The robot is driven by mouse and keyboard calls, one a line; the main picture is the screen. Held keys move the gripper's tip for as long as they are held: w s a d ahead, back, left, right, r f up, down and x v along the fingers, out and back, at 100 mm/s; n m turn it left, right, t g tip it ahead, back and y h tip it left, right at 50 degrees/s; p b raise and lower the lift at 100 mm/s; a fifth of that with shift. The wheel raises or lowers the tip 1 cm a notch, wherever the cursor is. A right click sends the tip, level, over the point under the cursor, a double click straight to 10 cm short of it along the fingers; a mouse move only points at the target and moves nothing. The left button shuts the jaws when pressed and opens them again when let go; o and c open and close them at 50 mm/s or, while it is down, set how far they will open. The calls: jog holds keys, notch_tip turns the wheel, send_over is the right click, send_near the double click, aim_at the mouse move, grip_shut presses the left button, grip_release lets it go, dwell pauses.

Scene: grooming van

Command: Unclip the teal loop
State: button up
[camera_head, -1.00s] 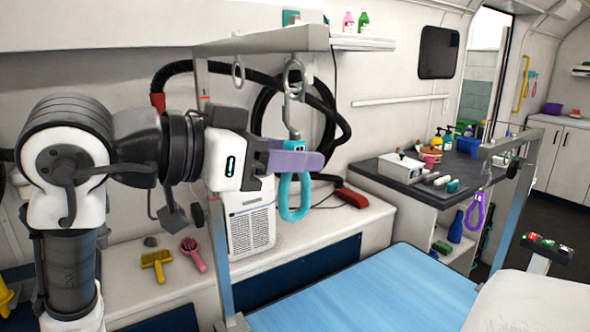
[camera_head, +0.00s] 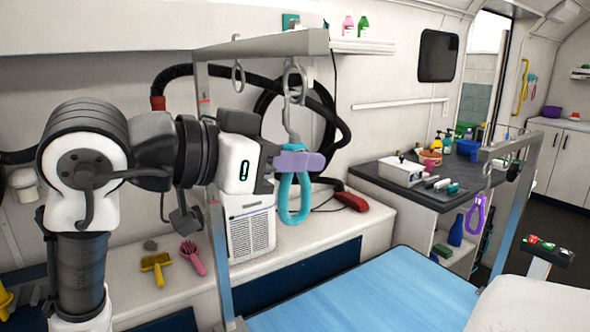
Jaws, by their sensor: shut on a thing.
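The teal loop (camera_head: 306,205) hangs below a metal clip and ring (camera_head: 294,82) under the overhead grey bar (camera_head: 265,45). My gripper (camera_head: 300,161), with lilac fingers, is shut on the top of the teal loop, just below the clip. I cannot tell whether the clip is open or closed.
A blue table top (camera_head: 370,290) lies below. A purple loop (camera_head: 475,216) hangs at the right post. An empty ring (camera_head: 238,78) hangs left on the bar. A white box unit (camera_head: 250,235) stands behind, with a yellow brush (camera_head: 156,266) and a pink brush (camera_head: 192,256) on the bench.

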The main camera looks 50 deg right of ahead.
jog(key=shift+r, duration=0.15)
jog(key=shift+r+p, duration=0.8)
jog(key=shift+a, duration=0.2)
jog(key=shift+f+v, duration=0.2)
jog(key=shift+v, duration=0.8)
jog(key=shift+f+v, duration=0.25)
jog(key=shift+v, duration=0.75)
jog(key=shift+a, duration=0.1)
jog(key=p+v, duration=0.1)
jog(key=v, duration=0.3)
jog(key=shift+w, duration=0.1)
